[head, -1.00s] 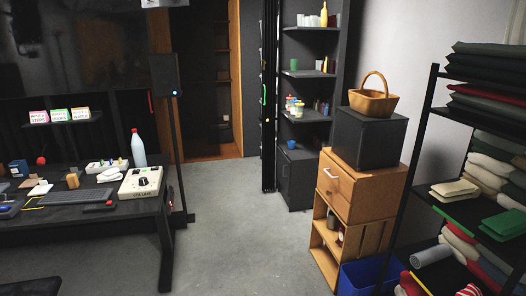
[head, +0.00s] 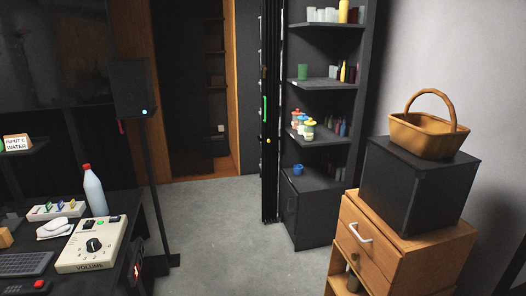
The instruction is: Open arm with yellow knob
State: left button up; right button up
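A small yellow knob (head: 268,140) shows on the edge of a tall narrow black panel (head: 270,190) that stands upright left of the black shelf unit. A green vertical handle (head: 265,108) sits just above the knob on the same panel. From here the knob is too small to tell its exact shape or what it is fixed to. Neither of my grippers is in view, so their place relative to the knob is not shown.
A dark desk with a volume box (head: 91,245) and a white bottle (head: 94,192) stands at left, beside a speaker stand (head: 158,205). At right is a wooden drawer cabinet (head: 375,240) under a black box (head: 405,185) and basket (head: 428,136). Grey floor (head: 225,220) between is clear.

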aim_at(268, 140)
jog(key=i, duration=1.75)
